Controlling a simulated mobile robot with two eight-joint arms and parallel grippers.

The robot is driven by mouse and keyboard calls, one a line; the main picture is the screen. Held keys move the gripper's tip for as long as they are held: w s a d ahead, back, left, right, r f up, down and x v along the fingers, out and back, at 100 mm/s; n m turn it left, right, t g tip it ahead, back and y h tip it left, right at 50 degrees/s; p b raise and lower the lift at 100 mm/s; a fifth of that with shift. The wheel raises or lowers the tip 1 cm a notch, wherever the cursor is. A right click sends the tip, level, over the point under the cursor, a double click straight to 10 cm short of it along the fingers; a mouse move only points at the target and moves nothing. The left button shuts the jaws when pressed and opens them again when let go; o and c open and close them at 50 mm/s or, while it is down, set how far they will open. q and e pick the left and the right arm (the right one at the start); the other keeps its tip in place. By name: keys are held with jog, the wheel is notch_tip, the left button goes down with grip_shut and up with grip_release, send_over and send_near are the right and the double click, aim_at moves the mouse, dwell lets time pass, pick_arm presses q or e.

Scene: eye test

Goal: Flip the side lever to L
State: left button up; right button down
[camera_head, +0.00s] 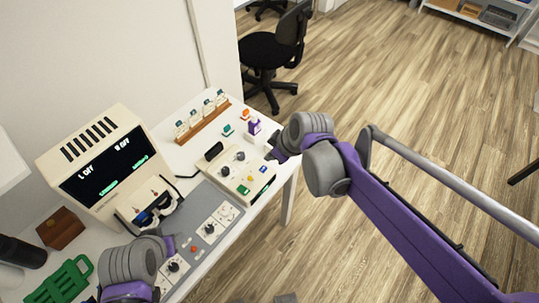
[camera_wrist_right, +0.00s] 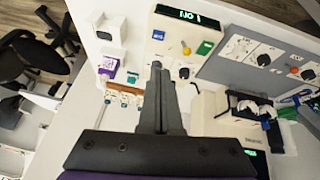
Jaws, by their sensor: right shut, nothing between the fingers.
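The cream console (camera_head: 92,168) has a dark screen (camera_head: 105,168) reading L OFF and R OFF. Black levers (camera_head: 160,207) sit at its foot, and they also show in the right wrist view (camera_wrist_right: 250,106). A smaller cream control box (camera_head: 238,174) has knobs, coloured buttons and a black upright part (camera_head: 213,151). I cannot tell which part is the side lever, or its position. My right gripper (camera_head: 271,155) is beside the box's right end; in the wrist view its shut, empty fingers (camera_wrist_right: 156,68) overlap the box. My left gripper (camera_head: 172,243) is by the grey panel; its fingers are unclear.
A grey panel (camera_head: 192,211) with white switch plates lies in front of the console. A wooden rack (camera_head: 203,124) and a purple item (camera_head: 254,126) stand beyond the box. The table's right edge is close.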

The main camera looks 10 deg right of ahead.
jog(key=s+r, duration=0.1)
jog(key=r, duration=0.1)
jog(key=s+r, duration=0.1)
jog(key=r, duration=0.1)
jog(key=shift+s+d, duration=0.1)
jog(key=shift+s, duration=0.2)
jog(key=s+d+f+m+h, duration=0.1)
jog(key=s+d+f+m, duration=0.2)
jog(key=s, duration=0.3)
jog(key=s+d+f+m+h, duration=0.1)
jog(key=s+d+f+m, duration=0.2)
jog(key=s+m, duration=0.3)
jog(key=shift+s+f+t+h, duration=0.35)
jog(key=shift+s+t+h, duration=0.05)
